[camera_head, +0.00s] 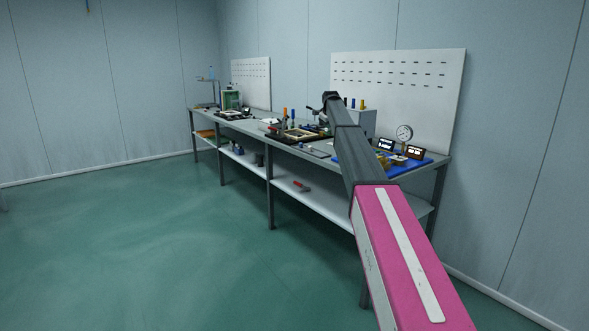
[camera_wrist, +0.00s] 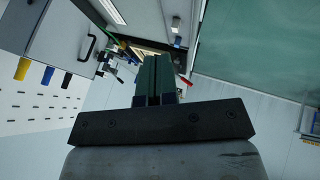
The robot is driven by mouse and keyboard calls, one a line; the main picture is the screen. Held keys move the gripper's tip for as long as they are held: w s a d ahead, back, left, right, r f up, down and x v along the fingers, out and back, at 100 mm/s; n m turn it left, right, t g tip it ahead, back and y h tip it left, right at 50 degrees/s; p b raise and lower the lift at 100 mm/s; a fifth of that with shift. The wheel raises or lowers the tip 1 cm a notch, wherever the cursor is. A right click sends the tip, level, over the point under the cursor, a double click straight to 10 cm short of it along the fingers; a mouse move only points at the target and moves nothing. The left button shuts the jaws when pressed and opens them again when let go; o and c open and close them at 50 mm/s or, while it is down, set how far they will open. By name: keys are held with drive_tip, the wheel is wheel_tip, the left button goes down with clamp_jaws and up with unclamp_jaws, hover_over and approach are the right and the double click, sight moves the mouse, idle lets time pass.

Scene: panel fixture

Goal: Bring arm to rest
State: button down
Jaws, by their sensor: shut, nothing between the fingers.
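My arm reaches out over the right part of a long grey workbench (camera_head: 320,161) in the head view. Its pink and dark links hide part of the bench top. My gripper shows in the wrist view (camera_wrist: 157,78), with its two dark green fingers side by side and closed. Nothing shows between them. In the head view the fingers are too small and dark to make out at the arm's far end.
A gauge (camera_head: 404,133) and small displays (camera_head: 415,152) stand on a blue mat (camera_head: 398,170) right of my arm. A white pegboard (camera_head: 390,80) stands behind. A red-handled tool (camera_head: 301,187) lies on the lower shelf. The green floor (camera_head: 130,240) at left is clear.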

drive_tip(key=s+d+f+m+g, duration=0.1)
drive_tip(key=s+f+m+g, duration=0.25)
drive_tip(key=s+f, duration=2.65)
drive_tip(key=s+f+m+g, duration=0.1)
drive_tip(key=s+f, duration=0.3)
drive_tip(key=s, duration=0.8)
drive_tip(key=s+f+m+g, duration=0.1)
drive_tip(key=s+f, duration=0.4)
drive_tip(key=s, duration=0.8)
drive_tip(key=s+f+m+g, duration=0.1)
drive_tip(key=s+f, duration=0.4)
drive_tip(key=s, duration=0.8)
drive_tip(key=shift+d+f+m+g, duration=0.15)
drive_tip(key=shift+d+m+g, duration=0.15)
drive_tip(key=shift+m, duration=0.55)
